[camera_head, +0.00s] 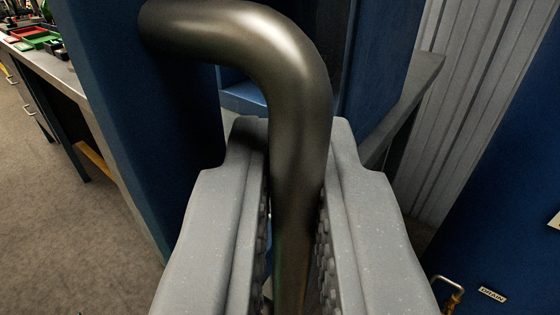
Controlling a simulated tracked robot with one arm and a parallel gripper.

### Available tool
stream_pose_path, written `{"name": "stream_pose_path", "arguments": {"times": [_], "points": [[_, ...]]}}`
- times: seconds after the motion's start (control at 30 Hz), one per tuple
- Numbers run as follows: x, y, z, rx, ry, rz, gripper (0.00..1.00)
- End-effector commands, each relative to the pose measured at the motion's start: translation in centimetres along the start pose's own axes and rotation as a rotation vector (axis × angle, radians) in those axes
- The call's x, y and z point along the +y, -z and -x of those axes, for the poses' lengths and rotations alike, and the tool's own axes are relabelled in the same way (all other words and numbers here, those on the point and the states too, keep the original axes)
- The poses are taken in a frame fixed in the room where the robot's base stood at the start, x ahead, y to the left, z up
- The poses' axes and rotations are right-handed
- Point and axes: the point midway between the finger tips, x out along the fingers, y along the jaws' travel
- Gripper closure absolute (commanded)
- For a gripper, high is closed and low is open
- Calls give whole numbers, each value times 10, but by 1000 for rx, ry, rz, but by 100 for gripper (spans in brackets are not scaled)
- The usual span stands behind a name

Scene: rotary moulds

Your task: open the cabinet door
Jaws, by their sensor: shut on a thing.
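The cabinet door (115,110) is a dark blue panel at the left of the picture. A thick, dark metal handle (298,95) comes off the door at the upper left, bends, and runs down between my fingers. My gripper (297,200) is shut on the upright part of the handle, one grey finger on each side. The blue cabinet body (375,70) shows behind the handle, and a strip of its inside shows between it and the door, so the door seems to stand ajar. The lower end of the handle is hidden.
A workbench (60,72) with coloured trays stands at the far left over brown carpet (70,210). A corrugated grey wall (470,90) is behind at the right.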

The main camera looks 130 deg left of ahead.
Motion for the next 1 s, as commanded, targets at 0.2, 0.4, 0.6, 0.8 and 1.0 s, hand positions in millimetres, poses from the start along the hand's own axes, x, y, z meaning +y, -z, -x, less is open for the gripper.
{"name": "stream_pose_path", "arguments": {"times": [0.2,0.4,0.6,0.8,1.0], "points": [[1,-1,7,-2,-11,-2,100],[2,-1,12,-1,-16,-2,68],[2,-1,13,0,-18,-2,68],[2,-1,21,0,-19,-1,68],[2,-2,56,2,-22,-1,68]]}}
